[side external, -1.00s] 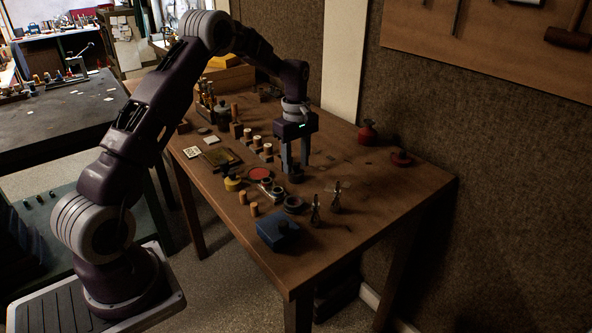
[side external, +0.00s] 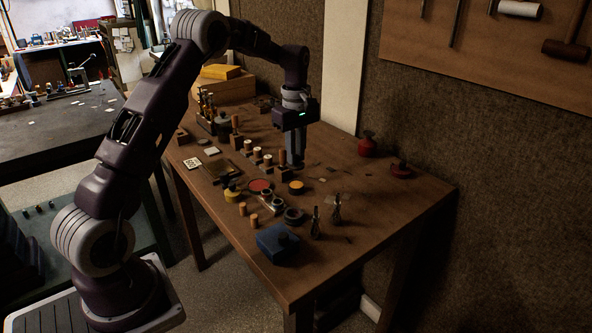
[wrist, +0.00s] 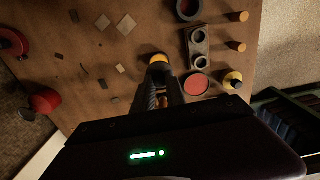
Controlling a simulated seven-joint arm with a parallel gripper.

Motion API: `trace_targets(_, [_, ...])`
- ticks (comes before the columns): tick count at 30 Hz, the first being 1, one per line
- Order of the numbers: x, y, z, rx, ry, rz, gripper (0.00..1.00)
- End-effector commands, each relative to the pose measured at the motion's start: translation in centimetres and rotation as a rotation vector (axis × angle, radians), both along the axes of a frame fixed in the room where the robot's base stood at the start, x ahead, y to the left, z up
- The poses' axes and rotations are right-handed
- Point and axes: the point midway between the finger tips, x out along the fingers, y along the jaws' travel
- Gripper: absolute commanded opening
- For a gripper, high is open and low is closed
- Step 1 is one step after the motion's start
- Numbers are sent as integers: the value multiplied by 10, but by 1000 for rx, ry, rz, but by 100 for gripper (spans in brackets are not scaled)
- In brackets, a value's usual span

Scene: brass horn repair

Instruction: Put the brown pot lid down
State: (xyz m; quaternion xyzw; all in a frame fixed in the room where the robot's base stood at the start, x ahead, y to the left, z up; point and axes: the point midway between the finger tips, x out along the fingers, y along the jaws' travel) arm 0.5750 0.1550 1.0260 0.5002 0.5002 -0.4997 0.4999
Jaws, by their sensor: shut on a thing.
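My gripper (side external: 297,164) is above the workbench with its fingers close together, shut on the brown pot lid (wrist: 160,59). The lid shows as a small dark piece at the fingertips in the wrist view; in the side view it is hard to tell from the fingers. Just below and in front stands a small pot (side external: 296,186) with an amber top surface, apparently uncovered. In the wrist view the lid and fingers partly hide this pot. The gap between lid and pot cannot be judged exactly.
Close by are a red disc (side external: 260,184), a holder with rings (side external: 269,200), a grey ring (side external: 294,215), a yellow jar (side external: 232,191) and wooden pegs. A blue box (side external: 277,243) stands in front. Bare wood (side external: 375,205) lies to the right, with red containers (side external: 367,145) behind.

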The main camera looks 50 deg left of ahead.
Motion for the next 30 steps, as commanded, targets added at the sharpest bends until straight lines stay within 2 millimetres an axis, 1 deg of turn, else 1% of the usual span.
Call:
trace_targets(1, [1, 0, 12, 2, -5, -1, 0])
trace_targets(3, [1, -1, 25, 1, -3, 0, 0])
trace_targets(5, [2, -6, 31, 0, -2, -2, 0])
trace_targets(7, [4, -23, 32, -1, 1, -7, 0])
trace_targets(11, [9, -58, 24, -2, 2, -8, 0])
trace_targets(12, [9, -66, 20, -2, 3, -5, 0])
trace_targets(13, [9, -71, 15, -1, 3, -4, 0])
trace_targets(15, [9, -76, -1, -2, 5, -1, 0])
trace_targets(19, [9, -76, -32, -3, 4, 2, 0])
trace_targets(23, [10, -76, -49, -2, 2, 0, 0])
trace_targets(28, [9, -76, -78, -2, 4, 0, 0])
trace_targets(30, [10, -76, -84, -2, 1, 0, 0])
